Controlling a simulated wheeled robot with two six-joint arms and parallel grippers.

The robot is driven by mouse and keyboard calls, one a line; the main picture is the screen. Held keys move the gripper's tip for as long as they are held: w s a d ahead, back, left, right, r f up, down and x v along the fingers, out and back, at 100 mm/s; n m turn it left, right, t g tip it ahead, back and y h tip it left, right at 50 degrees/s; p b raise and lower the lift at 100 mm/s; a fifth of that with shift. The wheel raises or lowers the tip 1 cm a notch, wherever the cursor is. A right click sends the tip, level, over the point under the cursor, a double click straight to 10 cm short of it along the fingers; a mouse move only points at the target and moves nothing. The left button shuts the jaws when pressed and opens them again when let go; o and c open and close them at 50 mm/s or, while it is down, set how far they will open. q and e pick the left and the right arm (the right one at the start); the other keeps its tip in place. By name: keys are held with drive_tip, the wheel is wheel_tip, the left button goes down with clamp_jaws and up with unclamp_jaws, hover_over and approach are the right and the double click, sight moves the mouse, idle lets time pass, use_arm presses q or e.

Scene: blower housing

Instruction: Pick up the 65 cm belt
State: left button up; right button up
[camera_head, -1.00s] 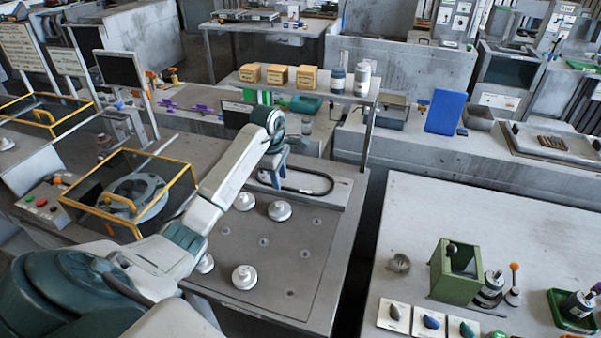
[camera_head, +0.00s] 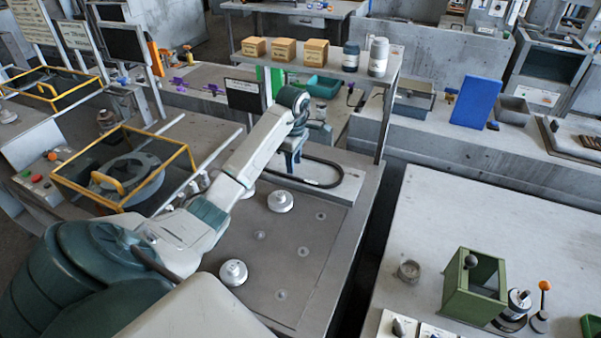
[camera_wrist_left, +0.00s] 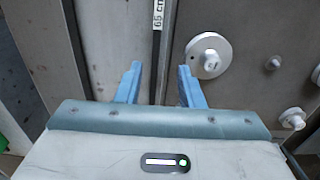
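The 65 cm belt (camera_head: 334,182) is a thin black loop lying on a pale strip at the back of the peg table, partly hidden by my left arm. In the left wrist view the belt (camera_wrist_left: 156,50) is a dark straight band with a white "65 cm" label. My left gripper (camera_head: 291,160) is over the belt's left part. In the left wrist view its two blue fingers (camera_wrist_left: 160,84) are apart, one on each side of the band, with nothing clamped. Whether the fingertips are down at belt height is unclear. My right gripper is out of view.
White round pulleys (camera_head: 280,201) stand on the grey plate (camera_head: 265,255); one pulley (camera_wrist_left: 208,56) is just right of the fingers. A shelf (camera_head: 330,70) with boxes and bottles is behind. A yellow-framed guard (camera_head: 125,170) is left. A pale table (camera_head: 480,225) is right.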

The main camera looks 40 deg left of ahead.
sight(294, 177)
use_arm(q)
drive_tip(key=shift+a+f+b, duration=0.1)
drive_tip(key=shift+f+b, duration=0.6)
drive_tip(key=shift+b, duration=0.05)
drive_tip(key=shift+w+a+f+b, duration=0.1)
drive_tip(key=shift+w+f+b, duration=0.1)
drive_tip(key=shift+f+b, duration=0.75)
drive_tip(key=shift+w+f, duration=0.1)
drive_tip(key=shift+f, duration=0.85)
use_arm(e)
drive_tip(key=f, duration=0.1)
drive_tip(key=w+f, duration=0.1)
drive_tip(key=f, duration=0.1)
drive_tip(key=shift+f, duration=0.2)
use_arm(q)
drive_tip(key=c, duration=0.7)
clamp_jaws()
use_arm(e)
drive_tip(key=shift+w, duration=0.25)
